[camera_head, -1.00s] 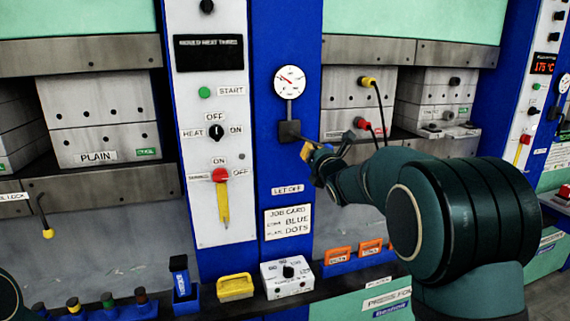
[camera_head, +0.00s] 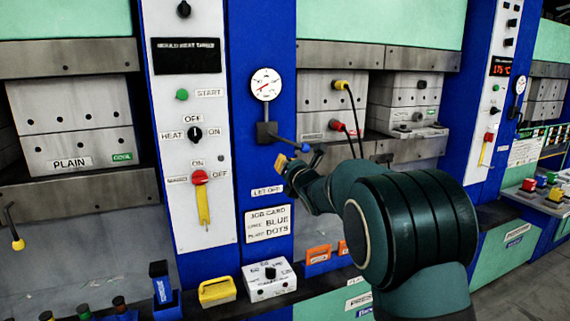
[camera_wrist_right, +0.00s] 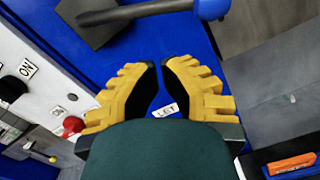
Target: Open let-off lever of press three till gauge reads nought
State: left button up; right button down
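Press three's round white gauge (camera_head: 266,84) is on the blue column. Its red needle appears to point down and left; the number is too small to read. Below it, the let-off lever (camera_head: 284,139) runs from a dark block, slopes slightly down to the right and ends in a blue knob. The "LET OFF" label (camera_head: 267,190) is lower on the column. My right gripper (camera_head: 281,160) is just below the lever, apart from it. In the wrist view, its yellow fingers (camera_wrist_right: 160,65) have their tips nearly together and empty, with the lever's rod and blue knob (camera_wrist_right: 210,8) beyond. My left gripper is out of view.
Left of the column is a white panel with a red knob (camera_head: 199,178) and a dark heat switch (camera_head: 195,134). Yellow and red plugs with cables (camera_head: 341,85) are right of the lever. A yellow-handled item (camera_head: 216,291) and a white dial box (camera_head: 269,281) stand on the ledge below.

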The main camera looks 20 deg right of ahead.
pick_arm(q)
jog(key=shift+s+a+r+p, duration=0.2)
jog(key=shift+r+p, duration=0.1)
jog(key=shift+p, duration=0.1)
pick_arm(e)
jog(key=s, duration=1)
jog(key=shift+f, duration=0.4)
